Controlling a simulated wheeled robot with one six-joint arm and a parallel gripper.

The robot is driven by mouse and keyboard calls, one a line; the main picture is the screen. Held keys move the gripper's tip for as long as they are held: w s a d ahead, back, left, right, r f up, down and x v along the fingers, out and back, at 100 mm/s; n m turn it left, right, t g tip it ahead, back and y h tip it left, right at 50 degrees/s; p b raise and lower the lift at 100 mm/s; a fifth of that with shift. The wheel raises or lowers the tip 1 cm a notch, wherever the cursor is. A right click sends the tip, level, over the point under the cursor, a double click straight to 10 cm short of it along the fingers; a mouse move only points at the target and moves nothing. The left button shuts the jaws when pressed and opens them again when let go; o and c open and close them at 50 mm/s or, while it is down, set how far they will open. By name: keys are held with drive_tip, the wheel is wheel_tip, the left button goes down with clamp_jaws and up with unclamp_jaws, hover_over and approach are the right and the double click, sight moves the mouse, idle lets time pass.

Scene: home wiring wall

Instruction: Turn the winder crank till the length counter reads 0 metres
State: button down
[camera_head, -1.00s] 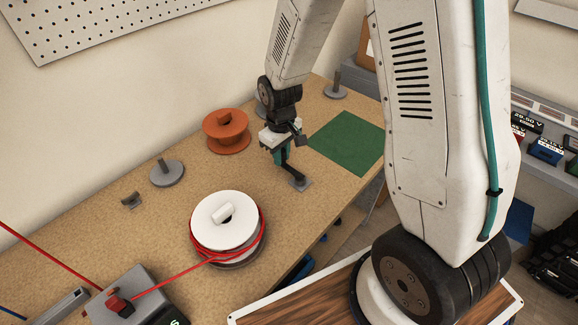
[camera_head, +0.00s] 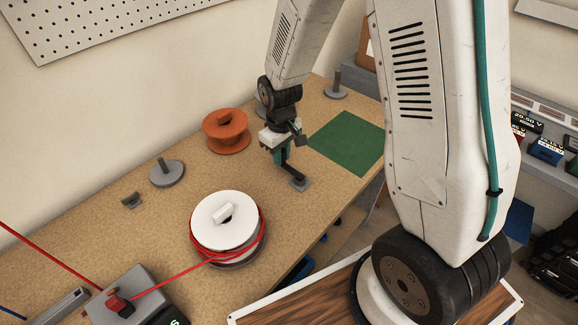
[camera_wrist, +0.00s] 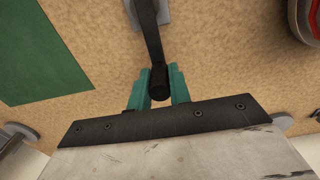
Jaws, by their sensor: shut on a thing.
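The winder crank (camera_head: 292,174) is a dark arm on a small grey plate at the bench's right edge. In the wrist view the crank arm (camera_wrist: 148,35) runs from the plate at the top to a round black handle. My gripper (camera_head: 282,155) is over the crank, and its teal fingers (camera_wrist: 159,88) are shut on that handle. The white spool (camera_head: 224,220) with red wire wound on it stands on the bench to the left. The length counter (camera_head: 172,318) is cut off at the bottom edge; only part of a green digit shows, so its reading cannot be told.
An orange spool (camera_head: 226,132) stands behind the white one. A grey spindle (camera_head: 167,172) and a small dark bracket (camera_head: 132,201) are at the left. A green mat (camera_head: 348,142) lies right of my gripper. Red wire runs through a grey guide block (camera_head: 124,295).

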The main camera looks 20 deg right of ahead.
drive_tip(key=shift+s+a, duration=0.25)
drive_tip(key=shift+a, duration=0.25)
drive_tip(key=shift+s+a, duration=0.25)
drive_tip(key=shift+a, duration=0.2)
drive_tip(key=shift+s+a, duration=0.55)
drive_tip(key=shift+s, duration=0.1)
drive_tip(key=shift+s+a, duration=0.15)
drive_tip(key=shift+s, duration=0.1)
